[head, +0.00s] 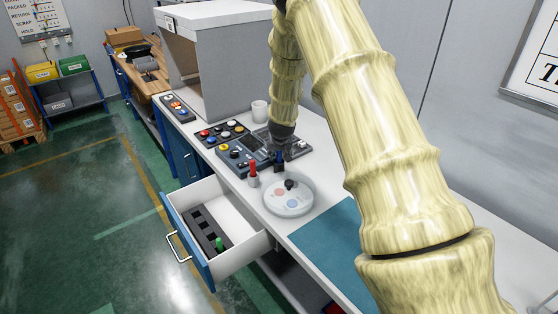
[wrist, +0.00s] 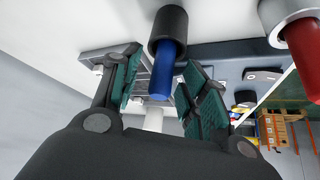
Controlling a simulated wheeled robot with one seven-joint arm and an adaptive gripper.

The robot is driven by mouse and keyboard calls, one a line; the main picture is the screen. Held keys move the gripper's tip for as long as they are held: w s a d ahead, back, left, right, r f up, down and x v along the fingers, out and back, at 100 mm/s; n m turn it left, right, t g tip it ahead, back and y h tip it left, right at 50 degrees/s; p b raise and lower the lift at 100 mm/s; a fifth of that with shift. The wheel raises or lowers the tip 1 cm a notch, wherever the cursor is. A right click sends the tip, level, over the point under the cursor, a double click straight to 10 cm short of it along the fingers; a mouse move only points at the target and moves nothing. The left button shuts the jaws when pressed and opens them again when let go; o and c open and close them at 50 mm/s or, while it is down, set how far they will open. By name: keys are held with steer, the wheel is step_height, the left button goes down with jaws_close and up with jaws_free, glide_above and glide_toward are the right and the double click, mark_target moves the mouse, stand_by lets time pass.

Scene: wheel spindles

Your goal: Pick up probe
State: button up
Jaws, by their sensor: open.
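A blue rod in a black collar (wrist: 165,78), which looks like a probe, shows in the wrist view between my fingers. In the head view the blue rod (head: 280,156) stands upright at the front edge of the instrument console. A red one (head: 252,168) stands beside it in a metal collar; it also shows at the right of the wrist view (wrist: 302,50). Which one is the probe I cannot tell. My gripper (wrist: 160,88) is open, its green-padded fingers on either side of the blue rod, with gaps visible. In the head view my gripper (head: 283,145) is partly hidden.
A round dish (head: 289,205) with small pieces sits in front on the white bench. A drawer (head: 238,250) stands open with a black insert and a green item. A button panel (head: 221,132), white mug (head: 259,110) and blue mat (head: 330,248) are nearby.

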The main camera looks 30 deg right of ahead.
jaws_close()
steer(key=shift+r, duration=0.1)
